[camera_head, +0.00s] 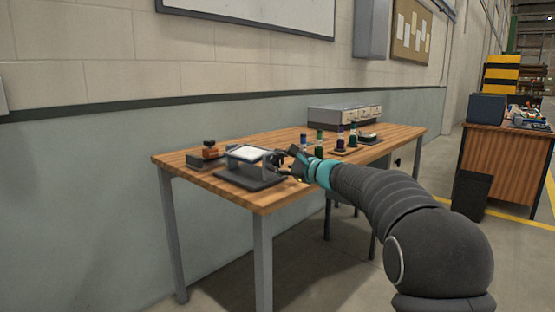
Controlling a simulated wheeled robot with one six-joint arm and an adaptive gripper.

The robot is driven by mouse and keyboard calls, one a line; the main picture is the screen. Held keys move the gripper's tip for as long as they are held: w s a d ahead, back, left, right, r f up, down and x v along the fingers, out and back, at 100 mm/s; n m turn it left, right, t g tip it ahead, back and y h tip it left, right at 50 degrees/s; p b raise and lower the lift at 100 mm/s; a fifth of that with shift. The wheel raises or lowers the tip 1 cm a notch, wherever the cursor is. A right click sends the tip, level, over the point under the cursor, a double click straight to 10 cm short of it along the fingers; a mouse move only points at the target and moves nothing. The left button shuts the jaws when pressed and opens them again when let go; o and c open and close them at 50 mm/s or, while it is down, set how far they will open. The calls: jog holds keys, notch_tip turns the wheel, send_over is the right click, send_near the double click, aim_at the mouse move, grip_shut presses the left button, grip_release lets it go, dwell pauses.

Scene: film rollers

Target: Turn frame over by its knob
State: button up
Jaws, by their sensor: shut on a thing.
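The frame (246,154) has a pale panel with a dark border. It sits on a dark base stand (250,179) near the left end of the wooden table. Its panel lies roughly level and faces up. My gripper (283,168) is at the right side of the frame, low over the table, and is shut on the knob. The knob itself is hidden by my gripper's fingers.
A dark block with a wooden-handled tool (209,150) stands left of the frame. Several small bottles (320,140) stand behind my gripper. A grey instrument box (344,117) is at the table's back.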

jog(key=shift+r+m, duration=0.1)
jog(key=shift+m, duration=0.8)
jog(key=shift+p, duration=0.3)
jog(key=o, duration=1.2)
jog(key=shift+c, duration=0.2)
jog(key=v, duration=1.2)
